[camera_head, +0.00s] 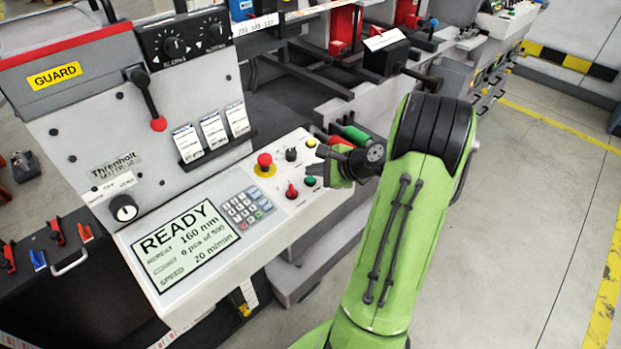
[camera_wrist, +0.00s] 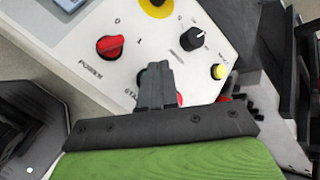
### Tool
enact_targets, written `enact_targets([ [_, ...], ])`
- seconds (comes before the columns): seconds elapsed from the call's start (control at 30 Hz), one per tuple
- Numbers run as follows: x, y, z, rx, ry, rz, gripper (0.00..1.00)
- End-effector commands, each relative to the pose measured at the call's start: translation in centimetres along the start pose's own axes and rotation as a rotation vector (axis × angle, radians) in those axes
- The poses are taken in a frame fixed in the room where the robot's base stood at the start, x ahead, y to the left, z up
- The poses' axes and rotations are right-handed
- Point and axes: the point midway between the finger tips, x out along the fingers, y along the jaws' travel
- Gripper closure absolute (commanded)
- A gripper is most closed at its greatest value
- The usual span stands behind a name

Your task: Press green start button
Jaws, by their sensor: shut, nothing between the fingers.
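The green start button (camera_head: 310,181) is on the sloped white control panel (camera_head: 180,215), near its right end. In the wrist view only a sliver of the green button (camera_wrist: 140,78) shows beside the fingers, next to partly covered "STA" lettering. My gripper (camera_wrist: 153,72) is shut and empty, its dark fingers pointing at the panel over the button area. In the head view my gripper (camera_head: 322,160) is just above and right of the button. Whether the fingertips touch the button cannot be told.
Near the button are a red rotary switch (camera_head: 291,191), a black knob (camera_head: 291,154), a yellow button (camera_head: 311,142) and a red emergency stop (camera_head: 264,160) on a yellow ring. A keypad (camera_head: 246,206) and a screen reading READY (camera_head: 185,243) lie left.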

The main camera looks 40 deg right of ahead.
Motion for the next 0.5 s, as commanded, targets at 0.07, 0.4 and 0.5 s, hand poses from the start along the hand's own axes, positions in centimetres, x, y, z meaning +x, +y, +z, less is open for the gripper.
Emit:
enact_targets([
  [0.07,0.0,0.0,0.0,0.0,0.0,0.0,1.0],
  [0.4,0.39,0.3,-0.28,0.001,0.0,0.0,1.0],
  [0.5,0.6,0.43,-0.43,0.0,0.0,0.0,1.0],
])
